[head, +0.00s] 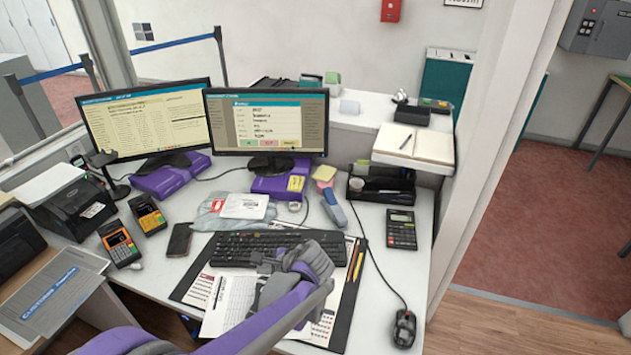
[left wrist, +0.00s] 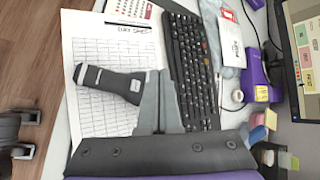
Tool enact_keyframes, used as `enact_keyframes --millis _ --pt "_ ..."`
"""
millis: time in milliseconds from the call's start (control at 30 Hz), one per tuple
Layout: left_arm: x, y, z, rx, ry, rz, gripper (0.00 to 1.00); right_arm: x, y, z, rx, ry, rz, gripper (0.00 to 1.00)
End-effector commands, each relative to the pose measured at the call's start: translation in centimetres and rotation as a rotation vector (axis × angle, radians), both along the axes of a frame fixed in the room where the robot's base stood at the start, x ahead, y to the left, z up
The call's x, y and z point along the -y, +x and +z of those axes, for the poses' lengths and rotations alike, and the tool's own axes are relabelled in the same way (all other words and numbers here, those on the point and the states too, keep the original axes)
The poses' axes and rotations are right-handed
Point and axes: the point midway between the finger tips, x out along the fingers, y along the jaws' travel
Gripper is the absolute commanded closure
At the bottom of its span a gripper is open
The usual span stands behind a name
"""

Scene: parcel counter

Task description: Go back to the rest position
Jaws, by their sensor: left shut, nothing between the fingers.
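My left arm, purple and grey, reaches in from the lower left of the head view. Its left gripper (head: 283,268) is over the front of the desk, above the printed sheets and the near edge of the keyboard (head: 250,246). In the left wrist view the left gripper (left wrist: 163,82) is shut and holds nothing. A dark grey piece with a pale end shows beside the fingers over the sheet (left wrist: 110,118); I cannot tell what it is. The keyboard also shows in the left wrist view (left wrist: 190,62). My right gripper is not in view.
Two monitors (head: 267,122) stand at the back. Card terminals (head: 119,243), a phone (head: 179,240) and a label printer (head: 75,206) are at the left. A calculator (head: 401,230) and mouse (head: 404,328) are at the right. Open floor (head: 500,325) lies beyond the desk's right edge.

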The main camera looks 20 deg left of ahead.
Motion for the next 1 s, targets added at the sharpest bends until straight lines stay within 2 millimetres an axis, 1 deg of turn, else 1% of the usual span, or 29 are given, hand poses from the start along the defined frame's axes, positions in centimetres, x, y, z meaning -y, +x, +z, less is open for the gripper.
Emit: enact_keyframes --millis 67,133,167,233,267,367,500,567,600,700,833,933,1000 --pt "0.0 -0.1 0.1 0.003 -0.004 0.002 1.0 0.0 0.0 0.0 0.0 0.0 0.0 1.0" --pt "0.1 -0.7 0.4 0.018 -0.027 0.017 1.0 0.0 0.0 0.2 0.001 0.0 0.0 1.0" --pt "0.1 -1.0 0.7 0.028 -0.045 0.027 1.0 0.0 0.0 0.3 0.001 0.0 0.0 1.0" --pt "0.4 -2.4 1.5 0.067 -0.108 0.068 1.0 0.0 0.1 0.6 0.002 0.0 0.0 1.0" --pt "0.6 -3.2 1.8 0.088 -0.144 0.09 1.0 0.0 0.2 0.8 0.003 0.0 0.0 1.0" --pt "1.4 -6.3 3.1 0.174 -0.291 0.192 1.0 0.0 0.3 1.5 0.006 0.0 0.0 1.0" --pt "3.2 -10.9 4.5 0.296 -0.513 0.364 1.0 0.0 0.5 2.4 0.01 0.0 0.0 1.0" --pt "4.1 -12.8 4.9 0.345 -0.608 0.444 1.0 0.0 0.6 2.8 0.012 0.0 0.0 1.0" --pt "4.7 -14.1 5.1 0.376 -0.669 0.498 1.0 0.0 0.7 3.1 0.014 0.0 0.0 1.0" --pt "6.2 -16.8 5.4 0.444 -0.815 0.633 1.0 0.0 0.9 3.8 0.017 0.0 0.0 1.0" --pt "7.8 -19.3 5.5 0.508 -0.965 0.782 1.0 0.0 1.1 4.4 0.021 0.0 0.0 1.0" --pt "8.6 -20.4 5.4 0.537 -1.038 0.859 1.0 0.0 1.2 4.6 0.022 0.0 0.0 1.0" --pt "8.7 -20.6 5.4 0.542 -1.052 0.874 1.0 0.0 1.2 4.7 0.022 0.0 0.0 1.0"
